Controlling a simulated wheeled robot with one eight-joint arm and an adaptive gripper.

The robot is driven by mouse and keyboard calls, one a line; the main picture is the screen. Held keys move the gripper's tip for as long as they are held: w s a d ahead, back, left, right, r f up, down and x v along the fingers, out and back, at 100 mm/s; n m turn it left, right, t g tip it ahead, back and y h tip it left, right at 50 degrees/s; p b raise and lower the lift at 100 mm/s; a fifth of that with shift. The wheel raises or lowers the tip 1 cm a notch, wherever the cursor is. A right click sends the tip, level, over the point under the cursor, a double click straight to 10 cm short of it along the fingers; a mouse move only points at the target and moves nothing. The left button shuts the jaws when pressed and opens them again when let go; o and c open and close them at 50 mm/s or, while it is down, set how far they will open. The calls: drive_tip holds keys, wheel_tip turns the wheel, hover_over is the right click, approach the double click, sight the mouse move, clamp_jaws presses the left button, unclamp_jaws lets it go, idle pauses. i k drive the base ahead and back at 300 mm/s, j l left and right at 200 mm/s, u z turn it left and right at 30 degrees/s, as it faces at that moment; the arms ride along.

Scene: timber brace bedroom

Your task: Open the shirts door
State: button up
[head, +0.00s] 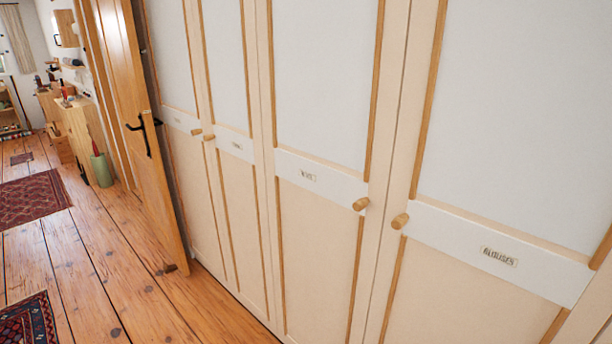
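A row of tall cream wardrobe doors with white panels and wooden trim fills the middle and right of the head view, and all of them look shut. The nearest door (520,110) has a label reading "BLOUSES" (498,256) and a round wooden knob (400,221) on its left edge. The door to its left (318,75) has a small label (307,174) too blurred to read surely, and a knob (360,204) on its right edge. Two farther doors have paired knobs (196,132) (208,137); their labels are unreadable. I cannot tell which is the shirts door. My gripper is not in view.
An open wooden room door (130,90) with a black handle stands at the left, close to the farthest wardrobe door. Patterned rugs (30,203) (30,328) lie on the plank floor (110,255). A green bin (102,169) and wooden furniture stand farther back.

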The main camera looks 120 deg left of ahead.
sight(332, 71)
drive_tip(key=u, duration=3.7)
drive_tip(key=i+j+z, duration=0.15)
drive_tip(key=j+z, duration=0.15)
drive_tip(key=j, duration=0.15)
drive_tip(key=i+j+z, duration=0.1)
drive_tip(key=j+z, duration=0.2)
drive_tip(key=j, duration=0.15)
